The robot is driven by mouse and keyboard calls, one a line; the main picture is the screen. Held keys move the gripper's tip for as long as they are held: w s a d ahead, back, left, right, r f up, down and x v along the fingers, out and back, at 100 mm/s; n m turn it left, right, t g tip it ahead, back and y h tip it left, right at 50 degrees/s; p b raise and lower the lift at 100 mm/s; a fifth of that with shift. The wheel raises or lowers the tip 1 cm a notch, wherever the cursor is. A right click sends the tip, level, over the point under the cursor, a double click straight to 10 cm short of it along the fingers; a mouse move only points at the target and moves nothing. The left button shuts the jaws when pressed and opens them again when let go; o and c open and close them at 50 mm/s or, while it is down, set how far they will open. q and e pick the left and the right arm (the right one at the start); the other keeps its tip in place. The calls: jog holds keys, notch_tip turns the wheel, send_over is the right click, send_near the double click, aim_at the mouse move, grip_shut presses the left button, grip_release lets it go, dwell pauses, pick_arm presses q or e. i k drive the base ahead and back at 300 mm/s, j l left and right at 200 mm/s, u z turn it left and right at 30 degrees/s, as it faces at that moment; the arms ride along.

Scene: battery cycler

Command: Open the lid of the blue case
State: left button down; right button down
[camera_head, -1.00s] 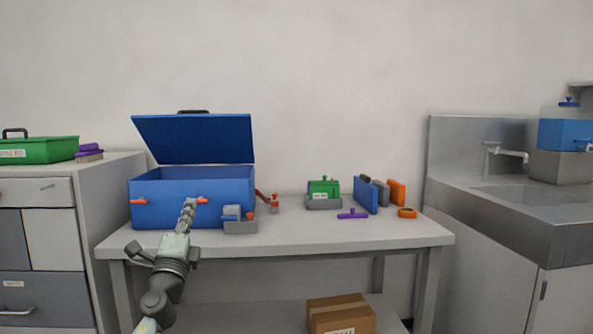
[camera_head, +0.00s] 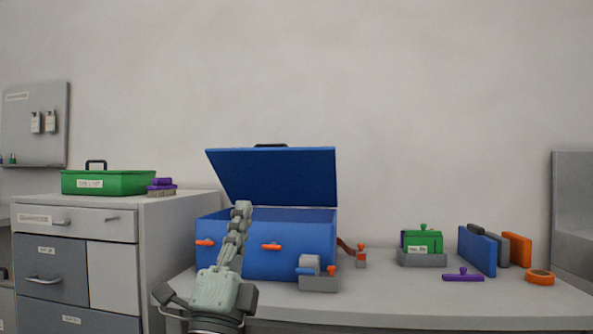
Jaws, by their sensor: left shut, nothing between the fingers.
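The blue case (camera_head: 305,248) stands on the workbench with its lid (camera_head: 275,178) raised and tilted back behind the box. A black handle (camera_head: 270,145) shows at the lid's top edge. Two orange latches, a left one (camera_head: 205,242) and a right one (camera_head: 271,246), are on the front face. My left gripper (camera_head: 241,206) is shut and empty. Its fingers point up in front of the case, between the latches, with the tips near the front rim. I cannot tell whether they touch it. The inside of the case is mostly hidden. My right gripper is not in view.
A grey holder (camera_head: 320,284) stands at the case's front right corner. Farther right are a green box (camera_head: 423,241), blue (camera_head: 477,251) and orange (camera_head: 517,248) panels, a purple tool (camera_head: 463,276) and an orange ring (camera_head: 540,278). A drawer cabinet (camera_head: 75,216) stands left.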

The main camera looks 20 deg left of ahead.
aim_at(262, 174)
jog(key=i+j, duration=0.15)
jog(key=i, duration=0.3)
jog(key=i+j, duration=0.2)
jog(key=i, duration=0.3)
